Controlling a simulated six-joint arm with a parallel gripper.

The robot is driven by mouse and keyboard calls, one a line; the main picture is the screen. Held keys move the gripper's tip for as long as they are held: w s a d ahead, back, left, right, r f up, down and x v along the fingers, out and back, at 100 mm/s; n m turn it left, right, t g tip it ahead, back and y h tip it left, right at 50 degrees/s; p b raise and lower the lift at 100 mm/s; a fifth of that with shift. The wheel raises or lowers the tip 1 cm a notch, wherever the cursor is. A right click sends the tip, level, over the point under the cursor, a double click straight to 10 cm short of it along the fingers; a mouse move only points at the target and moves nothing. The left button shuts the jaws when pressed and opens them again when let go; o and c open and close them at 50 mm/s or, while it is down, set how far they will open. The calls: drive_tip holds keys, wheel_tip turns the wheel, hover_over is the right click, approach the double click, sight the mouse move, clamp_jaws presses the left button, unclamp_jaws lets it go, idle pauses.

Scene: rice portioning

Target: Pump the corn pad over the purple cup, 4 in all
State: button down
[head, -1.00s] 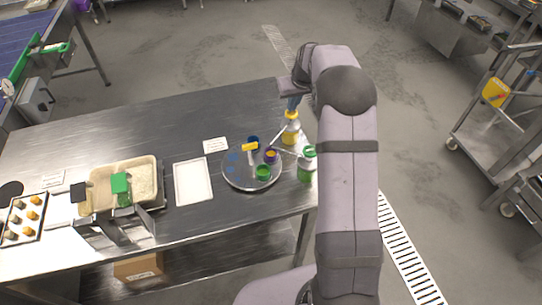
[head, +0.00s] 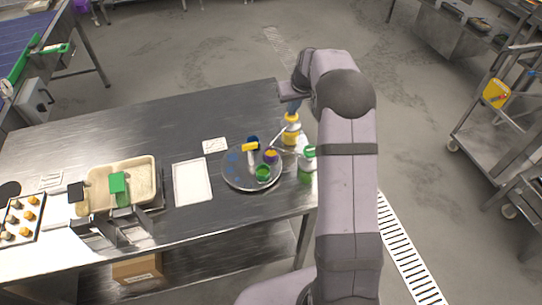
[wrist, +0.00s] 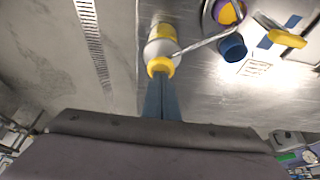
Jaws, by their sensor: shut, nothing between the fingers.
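A pump bottle with a yellow collar and yellow contents (head: 290,136) stands at the right of the table. It appears in the wrist view (wrist: 160,48), with its thin spout reaching toward the purple cup (head: 270,155). The purple cup, also in the wrist view (wrist: 228,12), stands on the round tray (head: 238,183) and shows yellow-orange inside. My gripper (head: 293,109) is shut and empty, directly over the bottle's top. Its blue fingers show in the wrist view (wrist: 160,96), end-on against the pump head. Whether they touch it is hard to see.
A green pump bottle (head: 307,169) stands close by, partly behind my arm. A white tray (head: 192,182) and rice tub (head: 142,178) lie left.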

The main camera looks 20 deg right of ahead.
drive_tip(key=shift+r+p, duration=0.8)
drive_tip(key=shift+r, duration=0.25)
drive_tip(key=shift+f, duration=0.25)
drive_tip(key=shift+f+b, duration=0.8)
drive_tip(key=shift+f, duration=0.15)
drive_tip(key=shift+s, duration=0.1)
drive_tip(key=shift+r, duration=0.1)
drive_tip(key=shift+r+p, duration=0.85)
drive_tip(key=shift+r, duration=0.25)
wheel_tip(320, 180, up, 6)
drive_tip(key=p, duration=0.4)
